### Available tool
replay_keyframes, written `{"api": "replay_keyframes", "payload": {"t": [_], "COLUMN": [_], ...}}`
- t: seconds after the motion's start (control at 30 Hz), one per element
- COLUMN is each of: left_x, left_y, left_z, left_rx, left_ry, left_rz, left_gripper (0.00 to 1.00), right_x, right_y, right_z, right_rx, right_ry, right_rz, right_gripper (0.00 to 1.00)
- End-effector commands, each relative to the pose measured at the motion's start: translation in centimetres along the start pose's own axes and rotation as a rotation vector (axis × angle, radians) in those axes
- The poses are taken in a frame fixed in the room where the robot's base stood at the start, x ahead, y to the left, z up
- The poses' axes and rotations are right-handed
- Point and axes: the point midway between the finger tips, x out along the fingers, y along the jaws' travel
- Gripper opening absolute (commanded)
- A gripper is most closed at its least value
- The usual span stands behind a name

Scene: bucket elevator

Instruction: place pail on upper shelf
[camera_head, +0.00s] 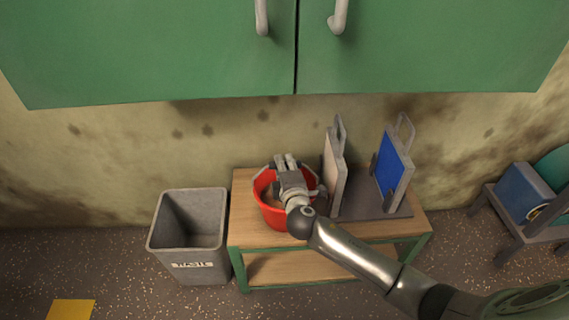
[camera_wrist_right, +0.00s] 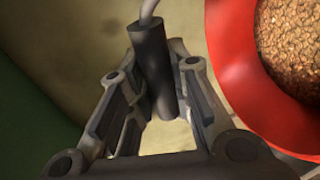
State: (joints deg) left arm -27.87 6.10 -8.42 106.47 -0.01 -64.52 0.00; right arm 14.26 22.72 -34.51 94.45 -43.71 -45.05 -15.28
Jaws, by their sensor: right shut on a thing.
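The red pail (camera_head: 270,212) is at the left part of the wooden top (camera_head: 243,228) of a green-framed shelf unit; whether it rests there or hangs just above cannot be told. My right gripper (camera_head: 285,161) is over the pail and hides part of its opening. In the right wrist view, the fingers are shut on the dark cylindrical grip of the pail's handle (camera_wrist_right: 151,70). The red rim (camera_wrist_right: 243,70) is to the right, with brown granules (camera_wrist_right: 290,45) inside the pail. The left gripper is not in view.
A rack with a pale board (camera_head: 335,172) and a blue board (camera_head: 389,172) stands right of the pail. The lower shelf (camera_head: 290,266) looks empty. A grey waste bin (camera_head: 190,240) stands at left. Green cabinet doors (camera_head: 150,50) with handles are overhead.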

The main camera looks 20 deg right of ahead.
Motion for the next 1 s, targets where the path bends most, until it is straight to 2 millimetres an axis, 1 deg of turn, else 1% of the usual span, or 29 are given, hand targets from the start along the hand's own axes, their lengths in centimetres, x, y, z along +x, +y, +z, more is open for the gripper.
{"api": "replay_keyframes", "payload": {"t": [0.03,0.27,0.3,0.43,0.83,0.9,1.0], "left_x": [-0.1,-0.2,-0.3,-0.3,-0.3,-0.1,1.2], "left_y": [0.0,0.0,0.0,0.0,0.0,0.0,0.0], "left_z": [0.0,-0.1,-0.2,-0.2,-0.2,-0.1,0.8], "left_rx": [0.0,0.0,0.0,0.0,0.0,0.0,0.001], "left_ry": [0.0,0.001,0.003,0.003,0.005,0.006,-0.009], "left_rz": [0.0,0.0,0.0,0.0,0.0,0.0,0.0], "left_gripper": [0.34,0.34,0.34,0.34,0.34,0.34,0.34], "right_x": [0.1,0.1,0.0,0.0,-0.1,-0.9,-2.6], "right_y": [0.7,0.5,-0.1,-0.1,0.1,0.0,0.1], "right_z": [-0.1,-0.1,0.0,0.0,0.0,0.0,0.0], "right_rx": [0.001,0.001,0.0,0.0,0.0,0.0,0.0], "right_ry": [0.002,0.002,0.0,0.0,0.0,0.001,0.003], "right_rz": [0.012,0.012,0.0,0.0,0.0,-0.002,-0.001], "right_gripper": [0.0,0.0,0.25,0.41,0.41,0.41,0.41]}}
